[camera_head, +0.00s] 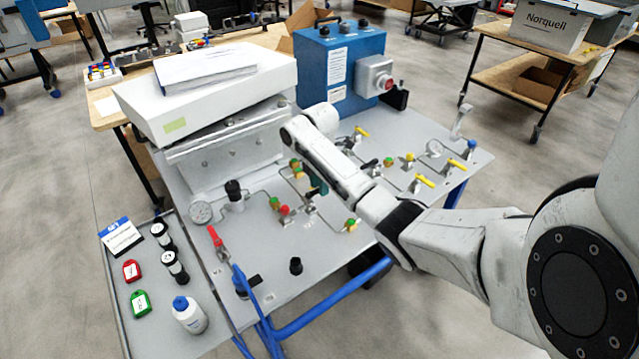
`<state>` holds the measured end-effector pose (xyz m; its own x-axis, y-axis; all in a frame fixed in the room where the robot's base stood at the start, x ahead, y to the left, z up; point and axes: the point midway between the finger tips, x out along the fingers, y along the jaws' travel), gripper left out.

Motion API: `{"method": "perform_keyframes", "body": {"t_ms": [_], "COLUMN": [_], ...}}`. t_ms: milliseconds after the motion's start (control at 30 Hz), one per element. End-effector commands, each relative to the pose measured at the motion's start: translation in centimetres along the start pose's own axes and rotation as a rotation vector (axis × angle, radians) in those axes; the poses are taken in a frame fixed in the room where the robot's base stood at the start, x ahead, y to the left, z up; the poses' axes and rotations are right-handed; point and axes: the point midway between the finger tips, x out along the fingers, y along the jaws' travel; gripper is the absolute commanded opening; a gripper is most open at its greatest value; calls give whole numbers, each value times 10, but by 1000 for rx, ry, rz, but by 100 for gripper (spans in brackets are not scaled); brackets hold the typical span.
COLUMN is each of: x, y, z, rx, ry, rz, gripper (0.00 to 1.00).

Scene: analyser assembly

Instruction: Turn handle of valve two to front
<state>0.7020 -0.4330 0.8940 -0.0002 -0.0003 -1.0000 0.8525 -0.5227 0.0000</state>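The analyser panel (262,240) is a grey sloped board with several small valves joined by thin pipes. Yellow handles show at the right, among them one near the back (362,131), one in the middle (425,181) and one further right (456,163). A red handle (214,237) stands at the left front edge. A dark green handle-like part (318,186) shows beside my arm. I cannot read which valve is number two. My arm reaches from the right across the panel's middle and covers part of it. My gripper's fingers do not show.
A blue box (340,62) with a red button stands at the back. A white case (205,95) with papers is at the back left. A grey side tray (150,325) holds a bottle (189,315), tags and dark-capped containers. A pressure gauge (201,212) sits at the left.

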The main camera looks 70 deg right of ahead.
Motion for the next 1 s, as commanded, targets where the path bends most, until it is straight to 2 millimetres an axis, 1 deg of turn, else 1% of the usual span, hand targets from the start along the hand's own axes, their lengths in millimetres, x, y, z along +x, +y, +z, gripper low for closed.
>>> {"method": "perform_keyframes", "body": {"t_ms": [33, 333, 733, 867, 1000], "x": [0, 0, -1, -2, -4], "y": [0, 0, -1, -4, -7], "z": [0, 0, 0, -1, -2], "rx": [0, 0, 27, 78, 169], "ry": [0, 0, 1, 2, 2], "rz": [0, 0, -1, -3, -3], "gripper": [28, 0, 0, 0, 0]}}
